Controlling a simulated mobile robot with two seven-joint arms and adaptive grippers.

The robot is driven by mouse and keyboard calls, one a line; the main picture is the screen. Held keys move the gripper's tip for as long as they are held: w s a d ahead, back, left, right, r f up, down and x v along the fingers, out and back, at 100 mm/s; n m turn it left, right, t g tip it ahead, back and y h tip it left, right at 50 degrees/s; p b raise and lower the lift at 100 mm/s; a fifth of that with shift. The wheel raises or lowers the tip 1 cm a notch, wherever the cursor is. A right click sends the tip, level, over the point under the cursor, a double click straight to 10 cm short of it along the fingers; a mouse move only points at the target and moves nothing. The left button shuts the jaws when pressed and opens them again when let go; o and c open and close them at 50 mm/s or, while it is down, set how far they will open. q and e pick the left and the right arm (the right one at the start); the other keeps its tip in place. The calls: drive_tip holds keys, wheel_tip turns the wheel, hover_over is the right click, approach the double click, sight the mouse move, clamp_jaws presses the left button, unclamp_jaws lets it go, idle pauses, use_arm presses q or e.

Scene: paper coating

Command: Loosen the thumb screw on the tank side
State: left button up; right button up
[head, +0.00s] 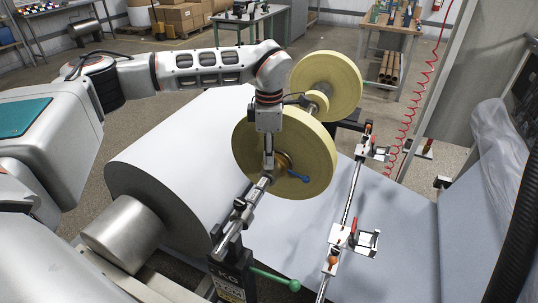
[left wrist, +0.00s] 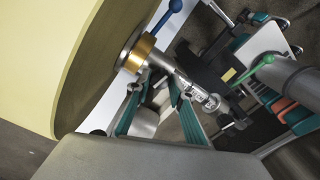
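A shaft (head: 258,190) runs through a pale yellow roll (head: 316,135). On the roll's face sits a brass collar (left wrist: 138,52) with a blue-ended lever (head: 298,177). The lever also shows at the top of the left wrist view (left wrist: 168,15). I cannot tell which small part is the thumb screw. My left gripper (head: 268,172) points down at the shaft, in front of the roll's face. In the left wrist view its teal-lined fingers (left wrist: 150,108) stand apart beside the shaft, apparently holding nothing. My right gripper is out of view.
A large white paper roll (head: 165,165) lies left of the shaft. A green lever (head: 275,278) sticks out below the shaft. A long rail (head: 345,215) with red-handled clamps (head: 353,232) crosses the paper web at right. A red coiled hose (head: 412,110) hangs behind.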

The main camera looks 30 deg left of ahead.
use_arm(q)
clamp_jaws()
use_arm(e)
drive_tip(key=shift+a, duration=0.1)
